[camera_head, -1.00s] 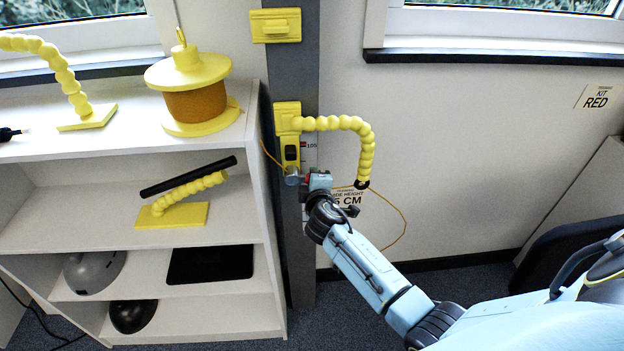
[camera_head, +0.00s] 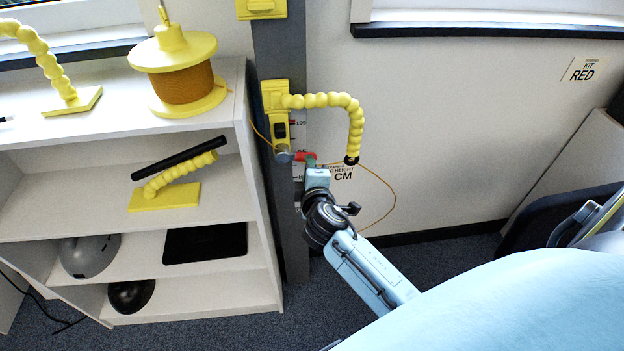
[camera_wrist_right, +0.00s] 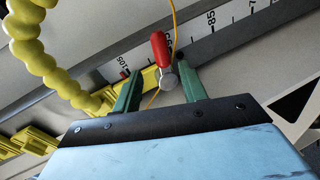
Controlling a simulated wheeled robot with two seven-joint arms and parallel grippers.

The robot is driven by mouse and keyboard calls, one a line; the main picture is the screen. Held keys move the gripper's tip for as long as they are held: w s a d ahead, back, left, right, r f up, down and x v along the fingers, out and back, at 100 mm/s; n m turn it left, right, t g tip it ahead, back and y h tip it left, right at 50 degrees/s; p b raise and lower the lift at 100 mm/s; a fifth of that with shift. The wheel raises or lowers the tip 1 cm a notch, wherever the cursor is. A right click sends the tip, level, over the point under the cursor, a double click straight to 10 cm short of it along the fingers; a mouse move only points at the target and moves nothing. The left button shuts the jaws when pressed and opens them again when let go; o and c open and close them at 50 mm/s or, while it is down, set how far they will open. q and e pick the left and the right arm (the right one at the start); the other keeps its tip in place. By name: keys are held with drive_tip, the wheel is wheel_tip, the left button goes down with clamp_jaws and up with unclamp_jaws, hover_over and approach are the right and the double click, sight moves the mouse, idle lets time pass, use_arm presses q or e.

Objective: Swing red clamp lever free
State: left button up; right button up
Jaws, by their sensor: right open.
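The red clamp lever (camera_head: 306,156) points right from a grey metal knob (camera_head: 284,155) below the yellow bracket (camera_head: 274,98) on the grey post. In the right wrist view the red lever (camera_wrist_right: 159,48) and the round metal end (camera_wrist_right: 168,81) lie in line with the gap between my fingers. My right gripper (camera_head: 313,166) is just below and right of the lever in the head view. Its two green fingers (camera_wrist_right: 158,76) are spread, with nothing held between them. Whether a finger touches the lever cannot be told. My left gripper is out of view.
A yellow beaded arm (camera_head: 340,101) curves right from the bracket, with a thin orange cord (camera_head: 388,190) hanging behind. A shelf unit (camera_head: 238,120) with a spool (camera_head: 180,75) stands left of the post.

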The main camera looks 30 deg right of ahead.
drive_tip(key=shift+v, duration=2.35)
drive_tip(key=s+a+f+m+g+y, duration=0.15)
drive_tip(key=s+f, duration=0.35)
drive_tip(key=f, duration=0.5)
drive_tip(key=s+a+f+m+g+y, duration=0.1)
drive_tip(key=s+f+g, duration=0.3)
drive_tip(key=f, duration=0.6)
drive_tip(key=s+a+f+m+g+y, duration=0.1)
drive_tip(key=s+a+f+g+y, duration=0.1)
drive_tip(key=s+f, duration=0.65)
drive_tip(key=s+f+m+g, duration=0.1)
drive_tip(key=s+f+m, duration=0.1)
drive_tip(key=s+f, duration=0.3)
drive_tip(key=s+d+f+m+g+y, duration=0.1)
drive_tip(key=s+f, duration=0.4)
drive_tip(key=s, duration=0.6)
drive_tip(key=s+f+m+g, duration=0.2)
drive_tip(key=s+f, duration=0.3)
drive_tip(key=s, duration=0.4)
drive_tip(key=shift+d+f+m+g, duration=0.2)
drive_tip(key=shift+f+m+g, duration=0.15)
drive_tip(key=shift+g, duration=0.3)
drive_tip(key=shift+s, duration=0.15)
